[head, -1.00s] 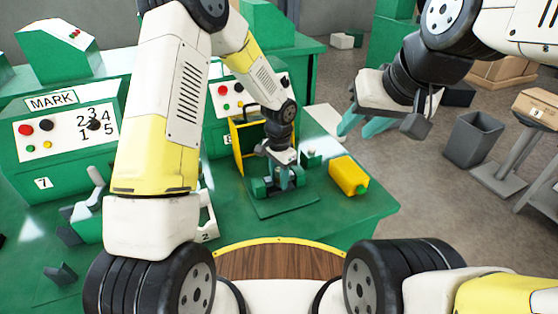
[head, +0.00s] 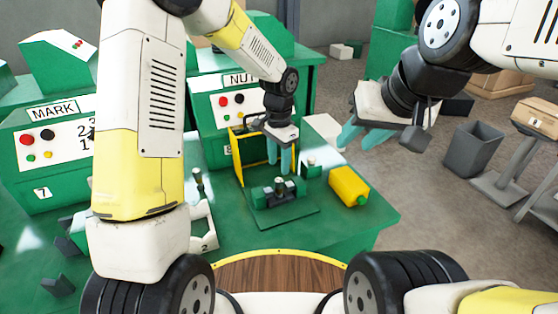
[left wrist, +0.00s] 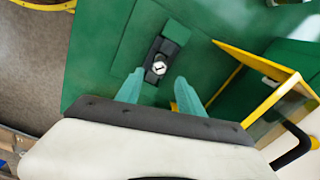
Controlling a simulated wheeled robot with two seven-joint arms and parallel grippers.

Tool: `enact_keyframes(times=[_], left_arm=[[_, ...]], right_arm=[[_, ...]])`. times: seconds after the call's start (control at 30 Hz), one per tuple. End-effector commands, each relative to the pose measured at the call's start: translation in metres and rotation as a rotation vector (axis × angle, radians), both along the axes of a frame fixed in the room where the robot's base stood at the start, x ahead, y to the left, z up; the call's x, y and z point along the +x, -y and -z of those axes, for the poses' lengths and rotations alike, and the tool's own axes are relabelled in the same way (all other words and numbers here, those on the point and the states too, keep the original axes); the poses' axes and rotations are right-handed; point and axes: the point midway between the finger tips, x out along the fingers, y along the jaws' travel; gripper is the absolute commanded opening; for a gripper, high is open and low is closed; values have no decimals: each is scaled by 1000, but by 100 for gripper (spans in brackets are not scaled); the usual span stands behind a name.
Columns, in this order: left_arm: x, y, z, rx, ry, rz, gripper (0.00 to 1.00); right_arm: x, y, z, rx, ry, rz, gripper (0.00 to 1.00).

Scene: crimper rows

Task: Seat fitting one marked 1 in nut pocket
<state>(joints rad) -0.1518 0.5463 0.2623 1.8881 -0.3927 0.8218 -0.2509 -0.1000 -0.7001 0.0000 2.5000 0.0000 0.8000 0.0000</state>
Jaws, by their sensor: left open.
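A small fitting (head: 280,186) with a pale top stands upright in a dark block, the nut pocket (head: 268,195), on a green plate in front of the NUT machine. In the left wrist view the fitting's round white top (left wrist: 159,68) bears a dark mark that I cannot read surely. The dark block (left wrist: 172,45) surrounds it. My left gripper (head: 280,168) is open and empty above the fitting, its teal fingers apart and clear of it. My right gripper (head: 360,141) hangs empty off the table's right side, its fingers apart.
The NUT machine (head: 238,98) with a yellow-framed guard (head: 237,153) stands just behind the plate. A yellow block (head: 348,186) lies to the right, beside a small green holder (head: 311,170). A white stand marked 2 (head: 205,232) is to the left. The MARK machine (head: 50,165) is further left.

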Motion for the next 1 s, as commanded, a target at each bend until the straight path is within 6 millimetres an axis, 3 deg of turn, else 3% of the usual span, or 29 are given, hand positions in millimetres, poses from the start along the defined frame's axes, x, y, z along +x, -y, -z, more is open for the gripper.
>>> enact_keyframes(times=[0.2,0.37,0.5,0.7,1.0], left_arm=[[-2,-5,-23,-1,12,-16,45],[-17,-30,-67,-16,73,-112,45],[-44,-61,-115,-50,148,-247,45],[-95,-99,-168,-129,248,-446,45],[-176,-135,-208,-309,375,-718,45]], right_arm=[[0,0,0,0,0,0,36],[0,0,0,0,0,0,36],[0,0,0,0,0,0,36],[0,0,0,0,0,0,36],[0,0,0,0,0,0,36]])
